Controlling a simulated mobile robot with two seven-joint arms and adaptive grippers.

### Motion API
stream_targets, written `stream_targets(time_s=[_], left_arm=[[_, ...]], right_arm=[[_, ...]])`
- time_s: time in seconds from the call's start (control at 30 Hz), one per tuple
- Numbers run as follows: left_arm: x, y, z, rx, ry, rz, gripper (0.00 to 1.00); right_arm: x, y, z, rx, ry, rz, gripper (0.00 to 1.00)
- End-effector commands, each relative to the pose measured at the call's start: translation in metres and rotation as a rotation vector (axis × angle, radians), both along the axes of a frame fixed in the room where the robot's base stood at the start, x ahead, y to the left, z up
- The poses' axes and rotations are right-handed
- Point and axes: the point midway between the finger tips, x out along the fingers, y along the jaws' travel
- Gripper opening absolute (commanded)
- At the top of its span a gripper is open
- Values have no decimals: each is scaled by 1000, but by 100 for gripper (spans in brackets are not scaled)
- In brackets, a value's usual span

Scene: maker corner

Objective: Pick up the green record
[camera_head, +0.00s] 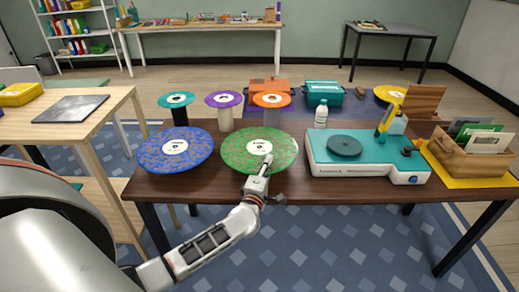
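The green record (239,150) is a large speckled disc with a white label, at the front middle of the dark brown table. My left gripper (265,164) reaches in from below and overlaps the record's near right part in the picture. Its fingers look narrow from here, and I cannot tell whether they touch the record or how far apart they are. The gripper hides a small part of the record's near edge. My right gripper is not in view.
A blue speckled record (158,160) lies close to the left. A teal turntable (325,158) stands to the right, then a wooden crate (453,160) of sleeves. Small teal (176,99), purple (223,99) and orange (271,100) records top posts behind. A bottle (321,115) stands behind the turntable.

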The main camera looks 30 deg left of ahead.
Motion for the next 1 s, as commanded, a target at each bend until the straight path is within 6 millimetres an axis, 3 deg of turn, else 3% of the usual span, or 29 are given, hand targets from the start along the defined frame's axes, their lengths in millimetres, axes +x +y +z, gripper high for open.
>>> stream_targets(time_s=[0.1,0.2,0.23,0.73,0.87,1.0], left_arm=[[0,0,0,0,0,0,24],[0,0,0,0,0,0,1],[0,0,0,0,0,0,0],[0,0,8,-1,-2,0,0],[0,0,22,-1,-4,0,0],[0,0,50,-1,-5,0,0]], right_arm=[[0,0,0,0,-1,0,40],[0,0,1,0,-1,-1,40],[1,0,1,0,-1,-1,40],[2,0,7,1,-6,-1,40],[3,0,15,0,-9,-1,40],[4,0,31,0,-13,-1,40]])
